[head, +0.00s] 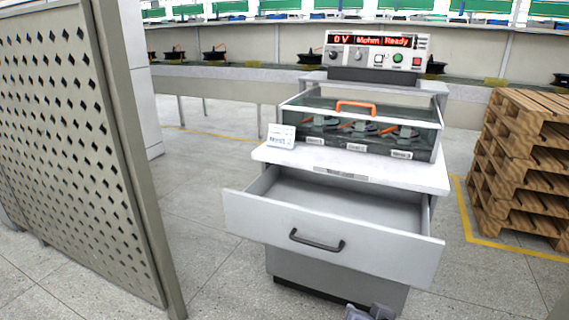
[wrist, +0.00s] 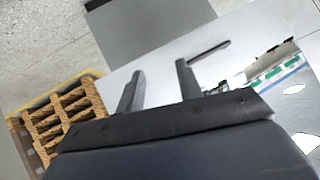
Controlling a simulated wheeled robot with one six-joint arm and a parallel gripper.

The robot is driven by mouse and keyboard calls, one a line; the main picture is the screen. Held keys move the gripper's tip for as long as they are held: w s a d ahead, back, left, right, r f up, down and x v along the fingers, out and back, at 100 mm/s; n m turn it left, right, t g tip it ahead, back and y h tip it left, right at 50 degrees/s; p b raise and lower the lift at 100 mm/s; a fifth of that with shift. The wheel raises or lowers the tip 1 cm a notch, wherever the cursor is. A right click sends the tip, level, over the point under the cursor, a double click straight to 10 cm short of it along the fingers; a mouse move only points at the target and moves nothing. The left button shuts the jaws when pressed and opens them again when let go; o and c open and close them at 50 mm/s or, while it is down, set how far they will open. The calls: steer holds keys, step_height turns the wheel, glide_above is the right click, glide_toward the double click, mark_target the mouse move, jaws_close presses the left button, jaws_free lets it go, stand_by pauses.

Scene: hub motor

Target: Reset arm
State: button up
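My gripper (wrist: 160,75) is open and empty in the wrist view, its two dark fingers spread apart. Part of my arm's end shows at the bottom edge of the head view (head: 371,312), in front of the cabinet's lower part. The cabinet's drawer (head: 275,220) is pulled out and looks empty, with a dark bar handle (head: 317,241) on its front. The handle also shows in the wrist view (wrist: 208,50), beyond the fingers and apart from them.
A clear box (head: 362,130) with an orange handle stands on the cabinet, before a tester (head: 372,52) reading "0 V Mohm Ready". A small white sign (head: 281,136) is beside it. Wooden pallets (head: 520,165) stand right, a perforated panel (head: 75,130) left. Floor between panel and cabinet is clear.

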steer(key=shift+s+a+f+b, duration=0.15)
steer(key=shift+s+f+b, duration=0.2)
steer(key=shift+f, duration=0.35)
